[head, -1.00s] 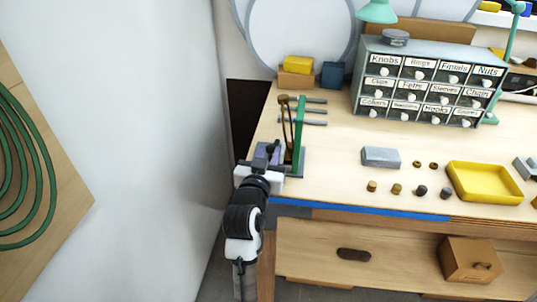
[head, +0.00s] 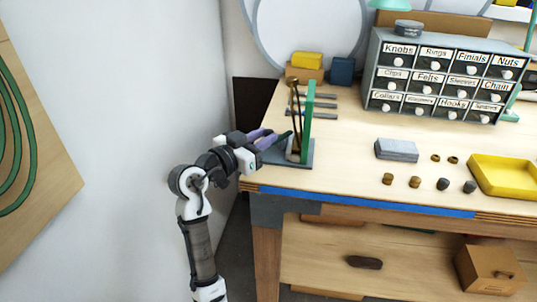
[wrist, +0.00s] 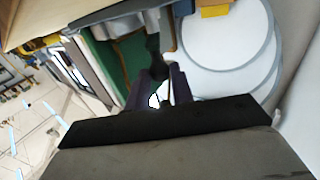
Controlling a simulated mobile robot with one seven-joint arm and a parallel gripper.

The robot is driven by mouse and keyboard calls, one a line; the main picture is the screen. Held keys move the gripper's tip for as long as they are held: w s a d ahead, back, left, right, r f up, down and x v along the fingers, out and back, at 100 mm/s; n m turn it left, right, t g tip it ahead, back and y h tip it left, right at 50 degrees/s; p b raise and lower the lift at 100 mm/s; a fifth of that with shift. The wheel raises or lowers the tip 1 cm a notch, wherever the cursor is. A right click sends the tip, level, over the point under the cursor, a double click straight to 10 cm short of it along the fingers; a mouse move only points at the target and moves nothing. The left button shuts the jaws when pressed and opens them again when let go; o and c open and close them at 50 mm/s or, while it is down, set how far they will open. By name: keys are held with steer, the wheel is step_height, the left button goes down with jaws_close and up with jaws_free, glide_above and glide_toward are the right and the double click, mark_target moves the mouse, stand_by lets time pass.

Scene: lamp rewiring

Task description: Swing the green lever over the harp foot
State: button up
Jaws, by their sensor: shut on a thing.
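The green lever (head: 308,112) stands upright on a grey base plate (head: 303,160) at the table's left end. In the wrist view a broad green surface (wrist: 104,62), probably part of it, lies left of the fingers. The thin dark harp (head: 295,103) stands just left of the lever; its foot is mostly hidden by my fingers. My gripper (head: 280,138) reaches in low from the left with purple fingers. In the wrist view my gripper (wrist: 160,82) is shut on a dark piece (wrist: 154,60); I cannot tell which part this belongs to.
Grey rods (head: 322,96) lie behind the lever. A grey block (head: 397,150), several small knobs and a yellow tray (head: 500,178) lie to the right. A labelled drawer cabinet (head: 445,80) stands behind. The wall is close on the left.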

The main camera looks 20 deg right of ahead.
steer(key=m+g+b, duration=0.1)
steer(key=w+m+g+h+b, duration=0.1)
steer(key=g, duration=0.1)
steer(key=w+m+g+b, duration=0.1)
steer(key=shift+a+f, duration=0.2)
steer(key=shift+a, duration=0.1)
steer(key=m+g, duration=0.1)
steer(key=w+m+g+b, duration=0.1)
steer(key=g, duration=0.1)
steer(key=g+b, duration=0.1)
steer(key=shift+w+r+m+h, duration=0.15)
steer(key=shift+w+m+h, duration=0.15)
steer(key=shift+m+h, duration=0.1)
steer(key=m+g, duration=0.1)
steer(key=w+m+g, duration=0.1)
steer(key=g, duration=0.1)
steer(key=m+g, duration=0.1)
steer(key=g, duration=0.1)
steer(key=shift+w+d+r+y+b, duration=0.1)
steer(key=shift+w+d+y+b, duration=0.05)
steer(key=shift+w+y+b, duration=0.2)
jaws_close()
jaws_free()
steer(key=shift+w+d+m+g+y, duration=0.15)
steer(key=shift+w+m+g+y, duration=0.35)
steer(key=shift+g, duration=0.4)
steer(key=shift+w+d+m+g+y, duration=0.15)
steer(key=shift+m+g+y, duration=0.1)
steer(key=shift+m+g, duration=0.5)
steer(key=shift+g, duration=0.25)
